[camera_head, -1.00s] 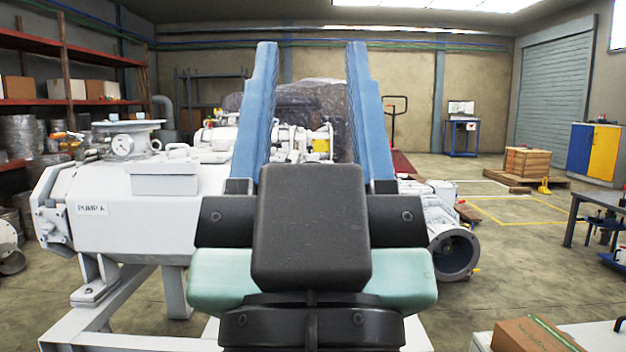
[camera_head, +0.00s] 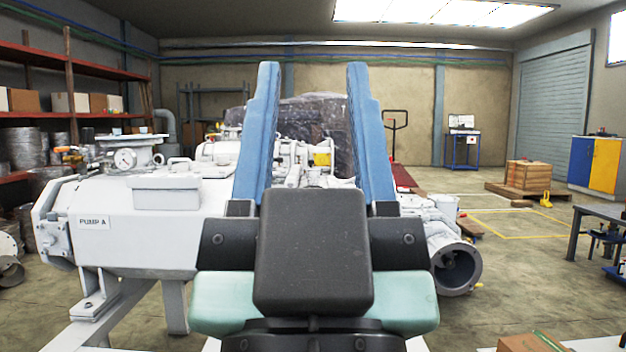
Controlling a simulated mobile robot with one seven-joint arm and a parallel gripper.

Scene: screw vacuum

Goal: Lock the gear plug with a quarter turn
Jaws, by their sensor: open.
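My gripper (camera_head: 313,68) is in the middle of the head view, its two blue fingers pointing up and spread wide apart. It is open, with nothing held between the fingers. The white pump labelled PUMP A (camera_head: 135,225) stands to the left, partly behind my gripper. I cannot make out the gear plug; my gripper and wrist hide part of the pump.
A cardboard box (camera_head: 530,343) is at the bottom right edge. A dark table (camera_head: 600,212) stands at the right, red shelves (camera_head: 100,68) at the left. The floor between pipe and table is clear.

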